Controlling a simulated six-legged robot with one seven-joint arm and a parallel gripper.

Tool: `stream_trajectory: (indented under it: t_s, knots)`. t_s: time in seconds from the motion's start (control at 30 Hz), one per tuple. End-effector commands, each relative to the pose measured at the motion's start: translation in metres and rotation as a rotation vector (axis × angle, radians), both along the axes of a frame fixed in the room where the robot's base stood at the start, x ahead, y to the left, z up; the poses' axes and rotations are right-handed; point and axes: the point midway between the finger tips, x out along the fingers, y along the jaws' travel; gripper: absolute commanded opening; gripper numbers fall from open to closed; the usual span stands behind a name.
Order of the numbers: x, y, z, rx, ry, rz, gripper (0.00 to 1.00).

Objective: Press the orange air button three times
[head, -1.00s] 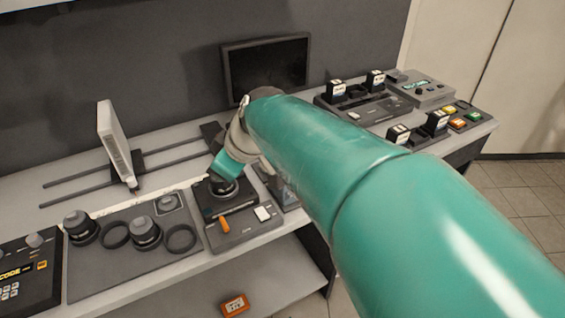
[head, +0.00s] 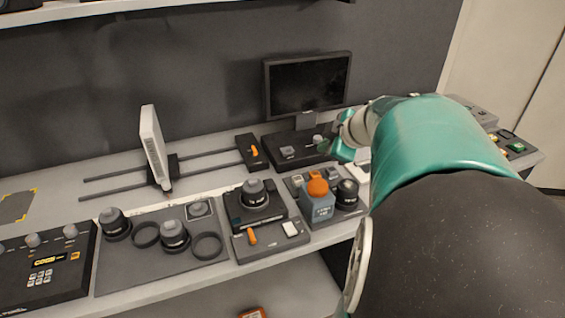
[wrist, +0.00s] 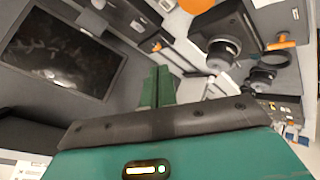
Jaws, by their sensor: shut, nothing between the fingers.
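A round orange knob (head: 317,187) sits on top of a blue-grey block (head: 318,207) with a pale label, on a dark pad at the middle right of the bench in the head view. In the wrist view an orange round shape (wrist: 196,5), likely the same knob, is cut by the top edge. My gripper (head: 328,149) is shut and empty. It is up and to the right of the knob in the head view, in front of the monitor's base and apart from the knob. Its green fingers (wrist: 158,87) are together in the wrist view.
A dark monitor (head: 308,85) stands behind my gripper. A round lens-like unit (head: 255,194) is left of the block, with an orange lever (head: 252,237) nearer the front. Another black cylinder (head: 347,194) stands close on the block's right. A white panel (head: 155,147) stands on rails at left.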

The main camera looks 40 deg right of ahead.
Motion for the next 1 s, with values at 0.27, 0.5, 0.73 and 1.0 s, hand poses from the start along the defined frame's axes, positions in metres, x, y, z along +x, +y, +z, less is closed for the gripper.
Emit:
stream_trajectory:
  t_s: [0.27, 0.5, 0.73, 1.0]
  knots:
    - [0.0, 0.0, -0.031, 0.004, 0.003, -0.001, 0.0]
    - [0.0, 0.0, -0.063, 0.004, 0.003, -0.002, 0.0]
    - [0.0, 0.001, -0.082, 0.002, 0.001, 0.0, 0.0]
    - [0.0, 0.0, -0.085, 0.0, 0.001, -0.001, 0.0]
